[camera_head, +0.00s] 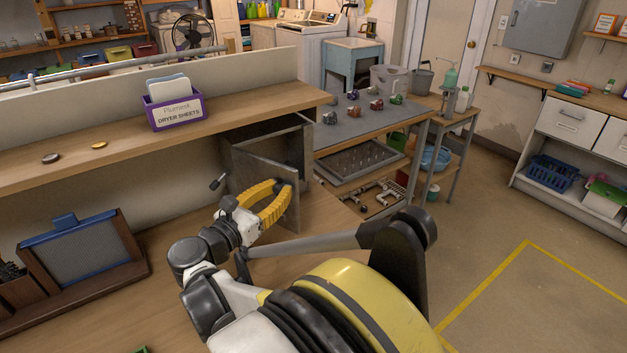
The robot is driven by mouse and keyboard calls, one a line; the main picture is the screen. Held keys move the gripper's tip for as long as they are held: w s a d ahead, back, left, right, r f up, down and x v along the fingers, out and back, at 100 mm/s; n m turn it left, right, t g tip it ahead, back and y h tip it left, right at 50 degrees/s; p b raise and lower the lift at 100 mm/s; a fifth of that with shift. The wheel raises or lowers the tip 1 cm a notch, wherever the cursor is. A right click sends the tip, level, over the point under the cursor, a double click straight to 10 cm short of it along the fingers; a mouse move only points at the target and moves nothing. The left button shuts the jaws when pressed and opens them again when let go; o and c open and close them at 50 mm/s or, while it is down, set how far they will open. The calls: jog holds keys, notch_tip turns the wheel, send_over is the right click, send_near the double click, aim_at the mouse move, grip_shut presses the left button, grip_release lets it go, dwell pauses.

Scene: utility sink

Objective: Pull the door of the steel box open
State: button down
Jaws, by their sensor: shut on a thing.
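The steel box (308,150) is a grey metal box under the right end of the wooden shelf. Its door (262,172) stands ajar, swung out toward me, with a dark gap into the box above and behind it. My gripper (279,191), with yellow fingers, is at the door's outer face near its free right edge. It is shut on what looks like the door's dark handle, mostly hidden by the fingers. The box's lower inside is hidden behind the door.
The wooden shelf (225,106) runs above the box and holds a purple dryer-sheet holder (174,111). A dark-framed screen or panel (80,250) stands left on the wooden counter (165,318). A grey table (385,122) with several small objects is to the right.

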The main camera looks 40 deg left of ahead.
jog(key=shift+s+a+f+m+h, duration=0.1)
jog(key=shift+s+a+m+h, duration=0.15)
jog(key=shift+s+m+h, duration=0.6)
jog(key=shift+s+a+f+m+h, duration=0.15)
jog(key=shift+s+m+h, duration=0.3)
jog(key=shift+s+h, duration=0.7)
jog(key=shift+w+r, duration=0.1)
jog(key=shift+w, duration=0.05)
jog(key=c, duration=1.2)
grip_release()
jog(key=shift+a, duration=0.1)
jog(key=s+a, duration=0.2)
jog(key=s, duration=0.9)
jog(key=shift+s, duration=0.4)
jog(key=shift+r, duration=0.1)
